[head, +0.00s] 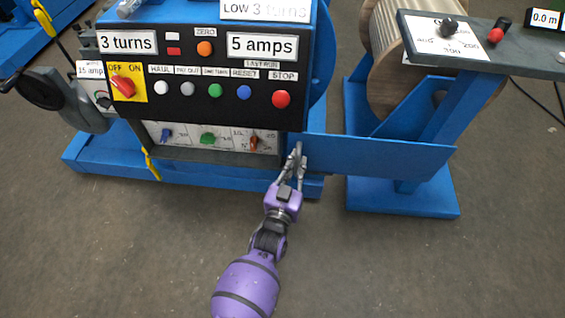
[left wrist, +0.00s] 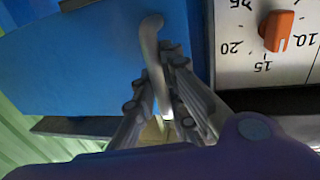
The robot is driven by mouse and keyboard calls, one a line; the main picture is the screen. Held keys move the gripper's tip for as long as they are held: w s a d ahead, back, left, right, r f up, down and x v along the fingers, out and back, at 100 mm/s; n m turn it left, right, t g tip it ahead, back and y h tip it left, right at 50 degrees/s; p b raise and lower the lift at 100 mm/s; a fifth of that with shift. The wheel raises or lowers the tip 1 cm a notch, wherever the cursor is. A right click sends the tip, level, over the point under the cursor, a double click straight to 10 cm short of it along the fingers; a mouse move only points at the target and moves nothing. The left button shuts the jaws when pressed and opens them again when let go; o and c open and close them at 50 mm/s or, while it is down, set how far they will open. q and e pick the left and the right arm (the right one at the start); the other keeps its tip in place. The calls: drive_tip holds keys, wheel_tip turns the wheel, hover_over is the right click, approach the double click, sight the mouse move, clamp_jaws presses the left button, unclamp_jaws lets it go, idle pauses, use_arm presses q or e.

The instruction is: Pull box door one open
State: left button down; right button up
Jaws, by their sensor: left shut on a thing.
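The box door (head: 380,158) is a flat blue panel that sticks out to the right of the blue control box. The recess with knobs (head: 208,137) is uncovered to its left. My left gripper (head: 298,163), on a purple arm, is at the door's left end, shut on the grey door handle. In the left wrist view the fingers (left wrist: 165,105) close around the curved handle (left wrist: 152,50), with the blue door (left wrist: 90,60) behind it. The fingers hide the handle's lower part. My right gripper is not in view.
The black button panel (head: 200,75) is above the recess. An orange knob (left wrist: 278,28) on a white dial is close to the fingers. A blue stand with a wooden drum (head: 385,60) is at the right. The grey floor (head: 400,265) in front is clear.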

use_arm(q)
drive_tip(key=shift+w+d+r, duration=0.1)
drive_tip(key=shift+d+r, duration=0.3)
drive_tip(key=shift+d, duration=0.4)
drive_tip(key=c, duration=1.8)
unclamp_jaws()
drive_tip(key=shift+o, duration=0.2)
drive_tip(key=shift+f, duration=0.15)
drive_tip(key=shift+s+a+f, duration=0.1)
drive_tip(key=shift+s, duration=0.2)
drive_tip(key=v, duration=0.7)
